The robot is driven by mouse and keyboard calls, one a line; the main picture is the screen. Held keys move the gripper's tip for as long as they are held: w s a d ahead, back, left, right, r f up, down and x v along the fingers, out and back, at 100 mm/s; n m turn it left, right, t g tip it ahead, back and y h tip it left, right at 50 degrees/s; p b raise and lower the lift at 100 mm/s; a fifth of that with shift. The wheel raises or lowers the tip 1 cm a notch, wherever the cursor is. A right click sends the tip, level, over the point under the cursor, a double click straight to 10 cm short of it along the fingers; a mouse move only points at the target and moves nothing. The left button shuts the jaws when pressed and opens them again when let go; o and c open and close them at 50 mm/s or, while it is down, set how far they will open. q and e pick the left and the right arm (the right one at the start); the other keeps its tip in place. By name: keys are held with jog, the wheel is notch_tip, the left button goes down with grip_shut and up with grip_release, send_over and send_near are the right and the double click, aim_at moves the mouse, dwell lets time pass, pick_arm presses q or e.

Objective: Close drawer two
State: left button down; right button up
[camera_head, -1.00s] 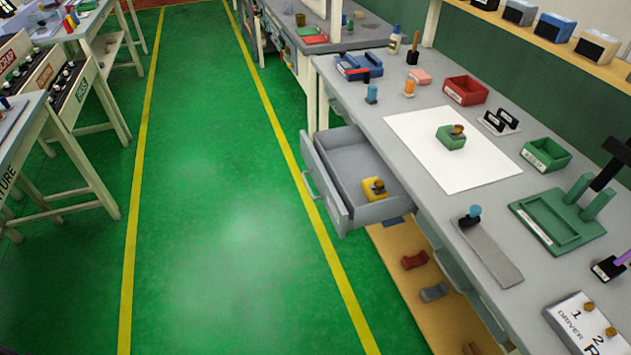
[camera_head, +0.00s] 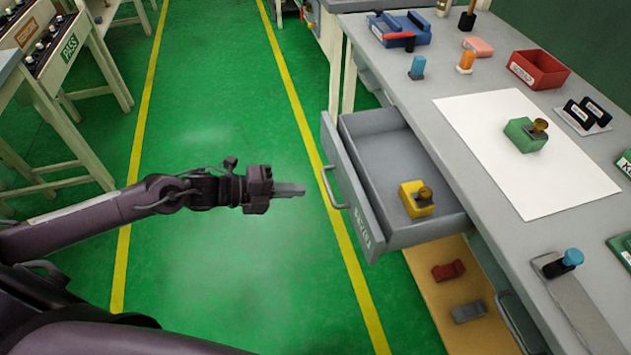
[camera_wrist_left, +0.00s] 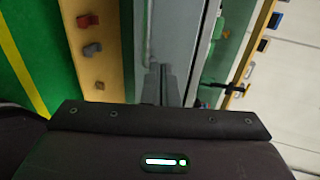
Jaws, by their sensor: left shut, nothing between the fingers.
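An open grey drawer (camera_head: 385,150) sticks out from the left side of the grey workbench in the head view, with its handle (camera_head: 334,187) on the front panel. A yellow block with a brown knob (camera_head: 416,200) sits inside it. My left gripper (camera_head: 303,190) is shut and empty, its fingers pointing right toward the handle, with a small gap in the picture; contact is not apparent. In the left wrist view the fingers (camera_wrist_left: 160,84) point toward a grey surface, which I cannot identify surely. My right gripper is in neither current view.
The workbench top (camera_head: 440,75) carries a white sheet (camera_head: 560,180), a green block (camera_head: 522,137), a red bin (camera_head: 538,68) and small tools. A lower wooden shelf (camera_head: 430,285) holds red and grey parts. The green floor left of the drawer is clear.

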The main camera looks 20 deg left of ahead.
aim_at(345, 189)
pick_arm(q)
jog(key=x, duration=0.8)
jog(key=shift+w+d+p, duration=0.15)
jog(key=shift+d+p, duration=0.05)
jog(key=shift+p, duration=0.15)
jog(key=shift+w+d+f, duration=0.1)
jog(key=shift+w+d, duration=0.1)
jog(key=shift+d, duration=0.1)
pick_arm(e)
jog(key=shift+s+d+r, duration=0.35)
jog(key=shift+d, duration=0.05)
jog(key=shift+s+a, duration=0.15)
jog(key=shift+a, duration=0.05)
pick_arm(q)
jog(key=shift+w+d, duration=0.1)
jog(key=shift+d, duration=0.05)
pick_arm(e)
jog(key=shift+f, duration=0.1)
